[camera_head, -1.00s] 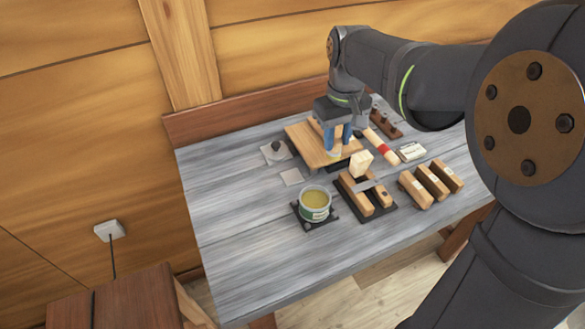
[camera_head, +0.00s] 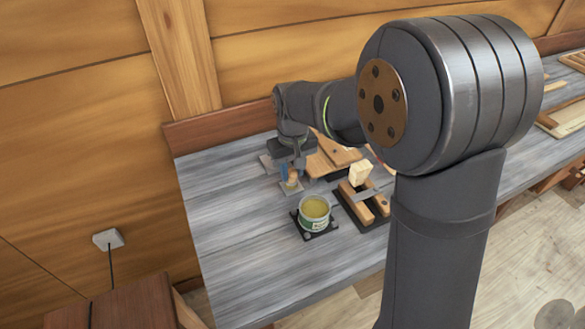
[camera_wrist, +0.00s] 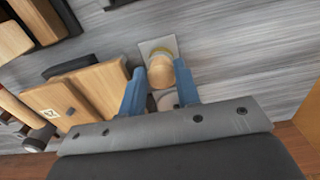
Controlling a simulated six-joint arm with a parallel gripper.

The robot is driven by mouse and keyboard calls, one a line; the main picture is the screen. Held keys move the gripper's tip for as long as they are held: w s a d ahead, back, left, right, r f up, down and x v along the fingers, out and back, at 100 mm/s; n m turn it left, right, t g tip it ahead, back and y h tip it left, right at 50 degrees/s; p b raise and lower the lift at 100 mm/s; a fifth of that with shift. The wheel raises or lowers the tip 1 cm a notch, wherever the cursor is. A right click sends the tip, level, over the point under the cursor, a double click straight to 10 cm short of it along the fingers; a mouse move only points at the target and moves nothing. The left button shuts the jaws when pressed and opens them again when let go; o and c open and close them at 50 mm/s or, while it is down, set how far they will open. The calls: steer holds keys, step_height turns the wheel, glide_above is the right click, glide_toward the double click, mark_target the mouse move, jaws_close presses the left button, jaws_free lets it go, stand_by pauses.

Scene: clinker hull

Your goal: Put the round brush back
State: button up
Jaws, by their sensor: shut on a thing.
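My gripper (camera_head: 291,175) is shut on the round brush (camera_wrist: 160,72), its blue fingers on either side of the rounded wooden handle. The brush is roughly upright, handle end toward the wrist camera. Below it is a small light grey square plate (camera_wrist: 147,46), which also shows under the gripper in the head view (camera_head: 290,188). A yellowish ring shows at the brush's lower end, over the plate. I cannot tell whether the brush touches the plate.
An open tin (camera_head: 314,211) of yellowish stuff stands on a dark tray in front of the gripper. A wooden board (camera_head: 333,156) lies to the right. A pale block (camera_head: 361,173) and wooden blocks stand on a dark holder. The bench's left part is clear.

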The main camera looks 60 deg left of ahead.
mark_target(293, 173)
steer(key=o, duration=1)
steer(key=shift+f, duration=0.1)
step_height(293, 173, up, 12)
steer(key=shift+r, duration=0.2)
steer(key=shift+f, duration=0.1)
step_height(293, 173, down, 13)
steer(key=shift+r, duration=2.25)
